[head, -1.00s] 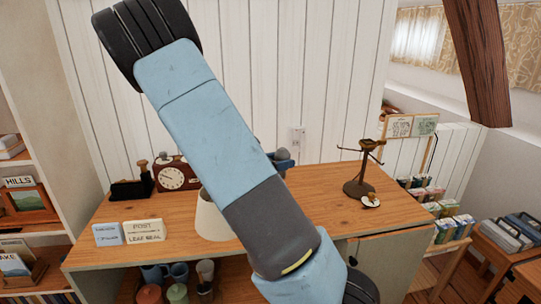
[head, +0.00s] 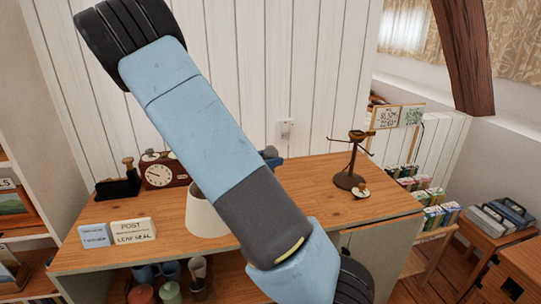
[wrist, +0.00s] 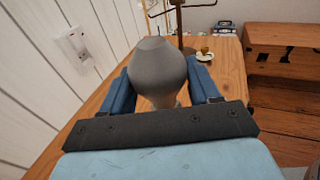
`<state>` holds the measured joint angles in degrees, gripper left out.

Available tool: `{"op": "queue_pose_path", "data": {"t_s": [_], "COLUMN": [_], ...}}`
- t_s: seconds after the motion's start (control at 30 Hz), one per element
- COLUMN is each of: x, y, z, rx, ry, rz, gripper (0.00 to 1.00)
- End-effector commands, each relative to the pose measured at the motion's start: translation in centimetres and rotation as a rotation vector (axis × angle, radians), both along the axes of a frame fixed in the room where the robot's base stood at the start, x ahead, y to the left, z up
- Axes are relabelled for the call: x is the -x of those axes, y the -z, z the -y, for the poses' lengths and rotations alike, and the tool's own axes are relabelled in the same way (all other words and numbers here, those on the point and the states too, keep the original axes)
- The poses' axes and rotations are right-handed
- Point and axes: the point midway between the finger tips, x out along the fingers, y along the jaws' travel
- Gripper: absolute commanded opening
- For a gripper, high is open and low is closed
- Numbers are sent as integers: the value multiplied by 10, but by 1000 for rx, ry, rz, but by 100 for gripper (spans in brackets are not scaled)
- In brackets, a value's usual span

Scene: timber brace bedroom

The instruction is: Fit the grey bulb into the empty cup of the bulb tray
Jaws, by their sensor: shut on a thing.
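In the wrist view the grey bulb (wrist: 158,70) is between the two blue fingers of my gripper (wrist: 161,84). The bulb is over the wooden desk top (wrist: 225,88). In the head view my arm hides most of the gripper; a small blue and grey part (head: 270,155) shows past the arm's right edge. I cannot make out the bulb tray or its empty cup in either view.
A brown stand with arms (head: 352,160) and a small white saucer-like item (head: 360,193) are at the desk's right. A clock (head: 160,172), a black holder (head: 118,187), a cream shade (head: 203,213) and sign blocks (head: 133,230) are at left. The white plank wall (head: 250,60) is close behind.

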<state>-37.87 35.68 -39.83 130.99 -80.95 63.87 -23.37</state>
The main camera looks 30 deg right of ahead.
Motion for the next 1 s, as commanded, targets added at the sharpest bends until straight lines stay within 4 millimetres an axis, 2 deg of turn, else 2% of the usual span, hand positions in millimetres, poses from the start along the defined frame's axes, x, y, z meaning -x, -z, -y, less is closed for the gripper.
{"op": "queue_pose_path", "data": {"t_s": [0.43, 1.0], "x": [1, 1], "y": [31, 35], "z": [2, 3], "rx": [0, -1], "ry": [3, 5], "rz": [-1, 0], "gripper": [26, 26]}}
